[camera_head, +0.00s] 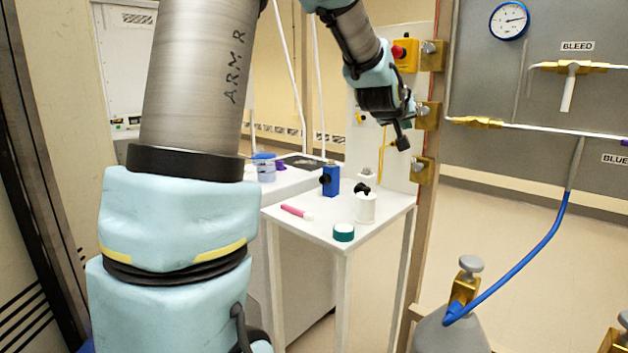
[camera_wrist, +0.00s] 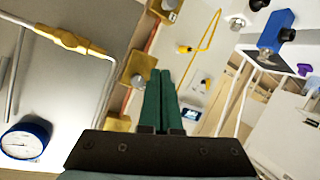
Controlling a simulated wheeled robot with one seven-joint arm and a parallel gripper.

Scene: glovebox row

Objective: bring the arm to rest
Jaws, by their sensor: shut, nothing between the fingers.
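My arm fills the left and top middle of the head view. My gripper (camera_head: 402,138) hangs from its end in the air, above the back of the small white table (camera_head: 295,222) and near the post with brass blocks. In the wrist view my gripper's green fingers (camera_wrist: 161,75) lie together with nothing between them. No held object shows in either view.
A gas cylinder (camera_head: 452,333) with a blue hose (camera_head: 540,255) stands right. A gauge (camera_head: 509,20) hangs on the grey panel.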

